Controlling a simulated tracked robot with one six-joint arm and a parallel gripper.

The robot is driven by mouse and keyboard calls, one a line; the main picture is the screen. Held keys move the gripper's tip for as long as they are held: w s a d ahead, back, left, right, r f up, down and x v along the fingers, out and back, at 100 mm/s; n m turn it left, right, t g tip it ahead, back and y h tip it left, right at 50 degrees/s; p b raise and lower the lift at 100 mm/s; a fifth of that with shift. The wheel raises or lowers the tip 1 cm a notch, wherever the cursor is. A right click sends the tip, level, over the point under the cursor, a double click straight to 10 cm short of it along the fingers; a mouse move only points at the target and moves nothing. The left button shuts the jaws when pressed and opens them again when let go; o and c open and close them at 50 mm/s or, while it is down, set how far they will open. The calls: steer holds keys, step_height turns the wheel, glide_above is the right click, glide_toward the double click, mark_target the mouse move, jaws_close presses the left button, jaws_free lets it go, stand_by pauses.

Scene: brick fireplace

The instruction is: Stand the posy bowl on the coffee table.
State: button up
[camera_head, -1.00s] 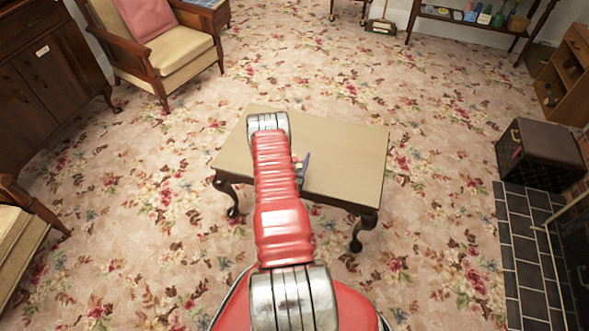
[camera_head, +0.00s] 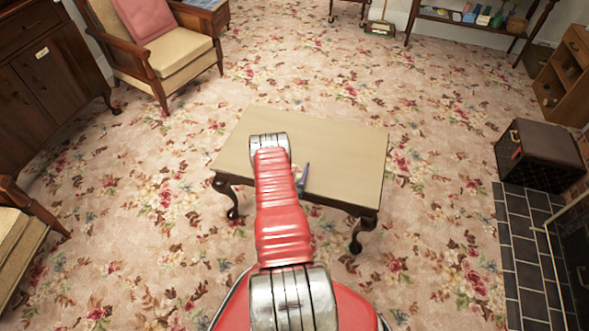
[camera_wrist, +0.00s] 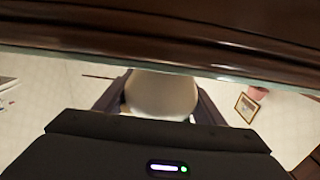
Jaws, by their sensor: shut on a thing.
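The coffee table (camera_head: 345,155) stands in front of me in the head view, with a bare tan top and dark curved legs. My gripper (camera_wrist: 158,105) is shut on the posy bowl (camera_wrist: 162,94), a smooth cream-coloured vessel held between the two dark fingers in the wrist view. A dark moulded wooden edge (camera_wrist: 200,28) fills the top of that view; it appears to be the table's edge, close to the bowl. In the head view my arm hides the bowl and most of the gripper at the table's near side. I cannot tell whether the bowl touches the table.
An armchair (camera_head: 178,55) with a pink cushion stands at the upper left. A dark cabinet (camera_head: 45,85) is at the left edge. A dark brown box (camera_head: 540,155) and slate hearth tiles (camera_head: 525,240) lie to the right. Open patterned carpet surrounds the table.

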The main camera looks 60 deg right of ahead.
steer(key=shift+f, duration=0.2)
steer(key=o, duration=1.2)
steer(key=a, duration=0.4)
steer(key=s+a, duration=0.1)
steer(key=a, duration=0.3)
steer(key=s+a, duration=0.1)
steer(key=a, duration=0.3)
steer(key=shift+r, duration=0.15)
steer(key=shift+d, duration=0.1)
